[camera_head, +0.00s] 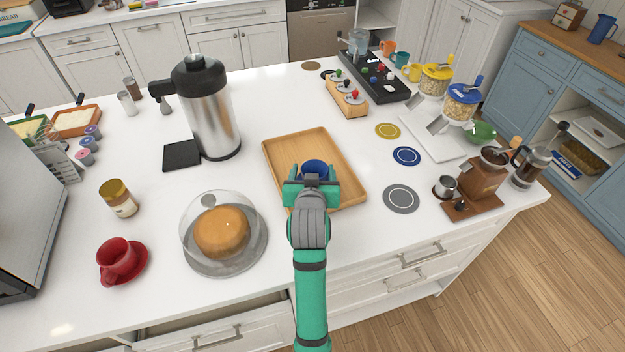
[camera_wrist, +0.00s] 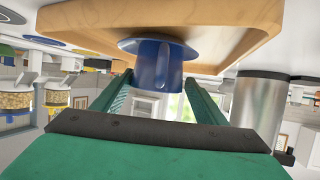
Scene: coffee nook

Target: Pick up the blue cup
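The blue cup (camera_head: 315,167) stands toward the near part of a wooden tray (camera_head: 283,148), partly hidden by my gripper in the head view. The wrist view is upside down. There the cup (camera_wrist: 156,66) shows a handle facing me and a wider blue base, perhaps a saucer, against the tray (camera_wrist: 85,18). My gripper (camera_head: 316,176) reaches in from the near side. In the wrist view my gripper (camera_wrist: 158,82) is open, its two green fingers spread with their tips near either side of the cup. Whether the fingers touch it is not clear.
A cake under a glass dome (camera_head: 185,239) and a steel dispenser (camera_head: 213,115) stand left of the tray. Coasters (camera_head: 401,197) and a coffee grinder (camera_head: 483,178) are to the right. The rest of the tray looks empty. An open drawer (camera_head: 220,325) shows at the counter's front.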

